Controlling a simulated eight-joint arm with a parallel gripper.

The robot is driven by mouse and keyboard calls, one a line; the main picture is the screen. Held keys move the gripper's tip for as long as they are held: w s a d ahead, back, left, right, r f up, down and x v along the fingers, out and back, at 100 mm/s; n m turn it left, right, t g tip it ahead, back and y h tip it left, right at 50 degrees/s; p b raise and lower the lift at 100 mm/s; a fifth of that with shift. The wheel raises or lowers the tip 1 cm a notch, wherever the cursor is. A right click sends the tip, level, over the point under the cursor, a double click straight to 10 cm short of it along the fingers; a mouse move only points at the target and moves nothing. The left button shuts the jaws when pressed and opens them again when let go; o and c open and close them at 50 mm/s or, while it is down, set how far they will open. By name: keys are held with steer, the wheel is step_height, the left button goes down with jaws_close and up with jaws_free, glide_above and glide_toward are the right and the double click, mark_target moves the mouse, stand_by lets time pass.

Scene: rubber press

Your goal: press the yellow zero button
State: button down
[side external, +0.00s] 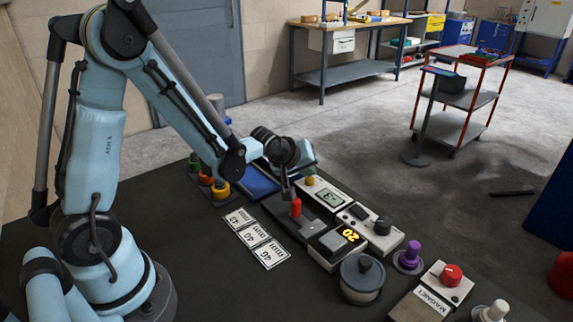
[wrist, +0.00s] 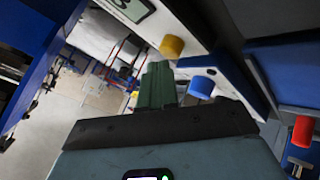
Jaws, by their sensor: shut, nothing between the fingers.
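The yellow button (side external: 310,181) sits at the far end of a light panel, beside a small display (side external: 330,197) that seems to read 3. The yellow button also shows in the wrist view (wrist: 172,46), near the display's edge (wrist: 133,9). My gripper (side external: 288,196) is shut and empty, left of the yellow button in the side view, close above the dark fixture. In the wrist view its green fingers (wrist: 157,80) are together, just below and left of the yellow button in the picture, with no contact visible. Any gap in depth is unclear.
A red knob (side external: 296,208) stands close by my gripper. A blue button (wrist: 201,87) is right of the fingers in the wrist view. An orange-lit display box (side external: 340,245), a round pot (side external: 362,278) and a purple knob (side external: 410,254) stand nearer right. Number cards (side external: 254,237) lie left.

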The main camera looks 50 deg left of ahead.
mark_target(307, 180)
steer(key=shift+f, duration=0.75)
stand_by(0.7)
steer(key=shift+r, duration=1.2)
steer(key=shift+r, duration=0.1)
steer(key=shift+r, duration=2.4)
